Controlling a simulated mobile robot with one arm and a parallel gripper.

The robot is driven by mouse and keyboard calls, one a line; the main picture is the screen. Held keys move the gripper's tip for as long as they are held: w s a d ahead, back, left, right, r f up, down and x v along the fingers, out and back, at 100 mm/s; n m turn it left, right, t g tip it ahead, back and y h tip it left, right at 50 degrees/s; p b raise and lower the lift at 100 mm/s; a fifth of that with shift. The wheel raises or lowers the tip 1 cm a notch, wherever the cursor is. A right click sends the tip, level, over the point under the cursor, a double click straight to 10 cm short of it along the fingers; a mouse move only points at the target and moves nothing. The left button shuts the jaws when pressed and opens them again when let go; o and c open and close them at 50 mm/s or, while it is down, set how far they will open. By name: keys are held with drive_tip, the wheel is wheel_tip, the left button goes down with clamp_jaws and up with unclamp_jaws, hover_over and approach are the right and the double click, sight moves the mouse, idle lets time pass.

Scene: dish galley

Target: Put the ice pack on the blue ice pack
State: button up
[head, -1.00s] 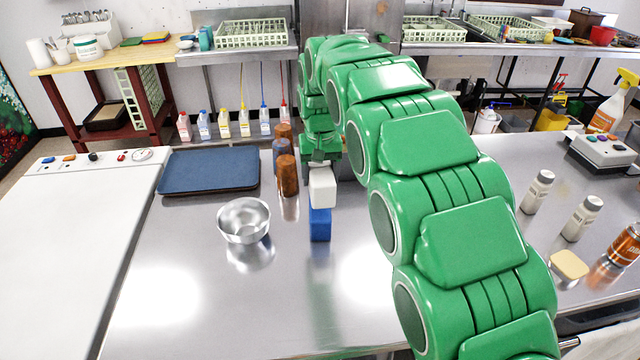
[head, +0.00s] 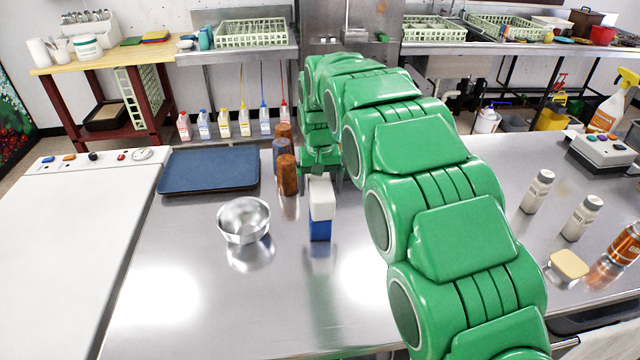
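The white ice pack (head: 320,197) is a white block standing upright on top of the blue ice pack (head: 320,231), in line with it. The blue ice pack stands on the steel table. My gripper (head: 321,180) is just behind and above the white ice pack, pointing down. Its fingers look spread, one to each side of the white block's top and wider than the block. The far side of the contact is hidden by the block.
A steel bowl (head: 244,220) stands left of the stack. Brown and blue-grey cylinders (head: 288,174) stand close behind it to the left. A blue tray (head: 209,170) lies further left. Two white shakers (head: 538,191) (head: 581,218) stand at right. The table in front is clear.

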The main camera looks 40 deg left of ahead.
sight(320, 179)
drive_tip(key=shift+r, duration=0.1)
wheel_tip(320, 179, up, 12)
idle(0.9)
drive_tip(key=shift+r, duration=0.1)
